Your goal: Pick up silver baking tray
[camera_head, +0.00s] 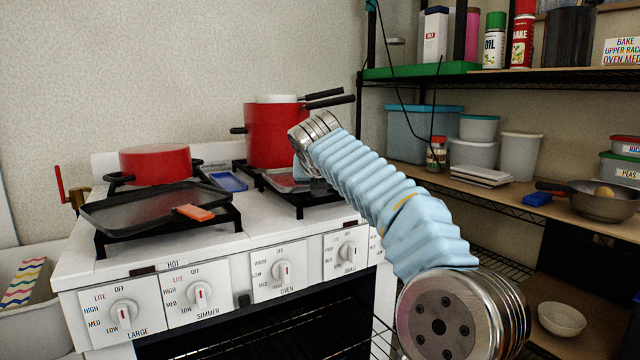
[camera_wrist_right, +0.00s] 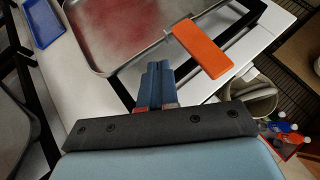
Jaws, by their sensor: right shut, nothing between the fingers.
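The silver baking tray (camera_head: 283,178) lies on the back-right burner, beside the red pot, partly hidden by my right arm in the head view. In the right wrist view the tray (camera_wrist_right: 130,28) fills the top, with a metal rim, a reddish patch on its surface and an orange grip (camera_wrist_right: 202,48) on its handle at the right. My right gripper (camera_wrist_right: 158,68) is shut and empty, its fingertips at the near rim of the tray, left of the orange grip. Whether it touches the rim I cannot tell. My left gripper is not in view.
A dark pan (camera_head: 150,208) with an orange grip sits on the left burner. A tall red pot (camera_head: 272,137) and a low red pot (camera_head: 155,162) stand behind. A blue tray (camera_head: 228,181) lies between the burners. Loaded shelves (camera_head: 590,80) stand at the right.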

